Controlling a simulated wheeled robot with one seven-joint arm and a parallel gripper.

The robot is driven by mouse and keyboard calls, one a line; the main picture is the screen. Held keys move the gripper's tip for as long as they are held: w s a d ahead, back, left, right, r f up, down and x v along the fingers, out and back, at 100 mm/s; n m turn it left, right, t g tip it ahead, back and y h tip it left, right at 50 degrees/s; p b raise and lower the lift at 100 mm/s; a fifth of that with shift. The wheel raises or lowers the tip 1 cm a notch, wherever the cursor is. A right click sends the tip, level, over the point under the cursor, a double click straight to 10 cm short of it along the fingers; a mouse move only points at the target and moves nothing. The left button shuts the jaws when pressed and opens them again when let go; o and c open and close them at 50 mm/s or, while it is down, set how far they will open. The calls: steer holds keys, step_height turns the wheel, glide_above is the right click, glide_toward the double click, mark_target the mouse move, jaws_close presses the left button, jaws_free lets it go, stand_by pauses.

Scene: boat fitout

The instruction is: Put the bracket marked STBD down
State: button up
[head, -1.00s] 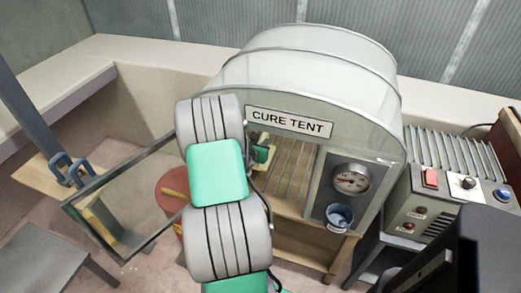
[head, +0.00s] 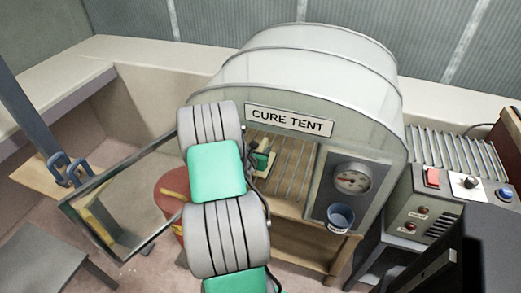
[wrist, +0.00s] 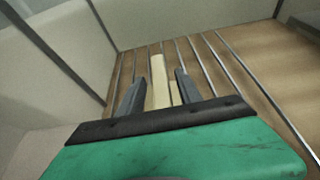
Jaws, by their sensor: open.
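In the wrist view a cream bracket (wrist: 159,80) lies between the two dark fingers of my gripper (wrist: 158,88), over the slatted rack (wrist: 213,65). A gap shows beside it, so the jaws are open around it. No STBD mark can be read. In the head view my gripper (head: 264,160) is inside the opening of the cure tent (head: 310,75), largely hidden by my arm. The rack also shows there (head: 293,165). Whether the bracket's underside touches the slats is not clear.
The tent's glazed door (head: 125,205) stands open to the left. A control box (head: 435,205) stands further right. A red round container (head: 172,190) is behind my arm. Bare slats lie right of my gripper.

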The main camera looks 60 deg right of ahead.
steer(key=shift+r, duration=0.15)
steer(key=shift+a+r, duration=0.15)
steer(key=shift+a, duration=0.15)
steer(key=p+v, duration=0.1)
steer(key=v, duration=1)
steer(key=shift+a+p, duration=0.15)
steer(key=shift+p, duration=0.2)
